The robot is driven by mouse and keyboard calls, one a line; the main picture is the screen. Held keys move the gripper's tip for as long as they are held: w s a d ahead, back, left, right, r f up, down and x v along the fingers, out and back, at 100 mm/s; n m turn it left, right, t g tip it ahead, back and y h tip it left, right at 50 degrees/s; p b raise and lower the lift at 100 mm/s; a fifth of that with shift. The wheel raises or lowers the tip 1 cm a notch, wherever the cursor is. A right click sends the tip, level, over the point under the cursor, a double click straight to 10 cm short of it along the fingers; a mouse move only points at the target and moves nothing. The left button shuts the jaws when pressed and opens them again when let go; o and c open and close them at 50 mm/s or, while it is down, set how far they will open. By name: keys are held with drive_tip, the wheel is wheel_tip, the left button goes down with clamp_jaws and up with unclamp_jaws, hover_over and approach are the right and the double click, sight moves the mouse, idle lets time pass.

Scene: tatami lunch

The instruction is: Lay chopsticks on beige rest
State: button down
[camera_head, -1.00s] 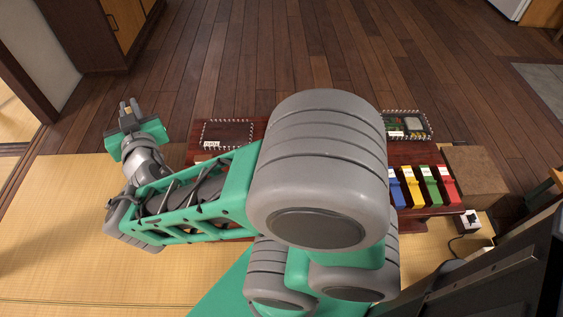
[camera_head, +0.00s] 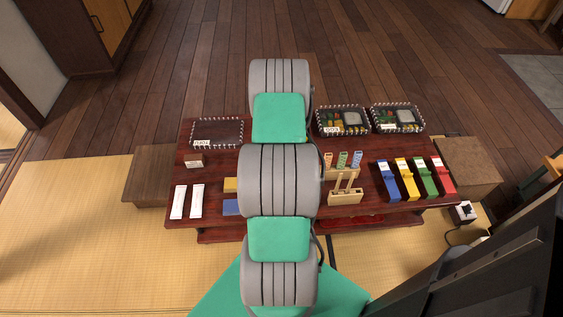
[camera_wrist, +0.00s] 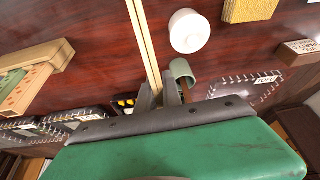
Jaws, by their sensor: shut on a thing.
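In the wrist view, my gripper (camera_wrist: 162,96) is shut on a pair of pale wooden chopsticks (camera_wrist: 146,45), which run up past the top edge. The dark red table (camera_wrist: 90,45) lies beneath; I cannot tell the gap. A white round dish or cup (camera_wrist: 188,31) is just right of the chopsticks, with a grey-green cup (camera_wrist: 181,70) close to the fingers. A tan-yellow block (camera_wrist: 250,8) lies at the upper right. I cannot tell which thing is the beige rest. In the head view my arm hides the gripper and chopsticks.
In the head view, the table (camera_head: 345,222) holds two filled bento boxes (camera_head: 344,121) (camera_head: 398,118), an empty-looking tray (camera_head: 217,132), two white packets (camera_head: 178,202) (camera_head: 197,201), a wooden stand (camera_head: 345,190) and several coloured holders (camera_head: 404,180). Yellow (camera_head: 230,185) and blue (camera_head: 231,207) pieces show beside my arm.

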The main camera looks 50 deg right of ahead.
drive_tip(key=shift+s+d+f+b, duration=0.1)
drive_tip(key=shift+s+f+b, duration=0.2)
drive_tip(key=shift+f+b, duration=0.85)
drive_tip(key=shift+s+d+f+b, duration=0.15)
drive_tip(key=shift+s+f+b, duration=0.3)
drive_tip(key=shift+f, duration=1.3)
drive_tip(key=shift+s+d+f+b, duration=0.1)
drive_tip(key=shift+s+f+b, duration=0.1)
drive_tip(key=shift+f+b, duration=1)
drive_tip(key=shift+f+p, duration=0.25)
drive_tip(key=shift+p, duration=0.05)
drive_tip(key=c, duration=0.9)
unclamp_jaws()
drive_tip(key=shift+c, duration=0.2)
drive_tip(key=shift+r, duration=0.1)
wheel_tip(320, 180, up, 7)
drive_tip(key=p, duration=0.4)
drive_tip(key=shift+p, duration=0.4)
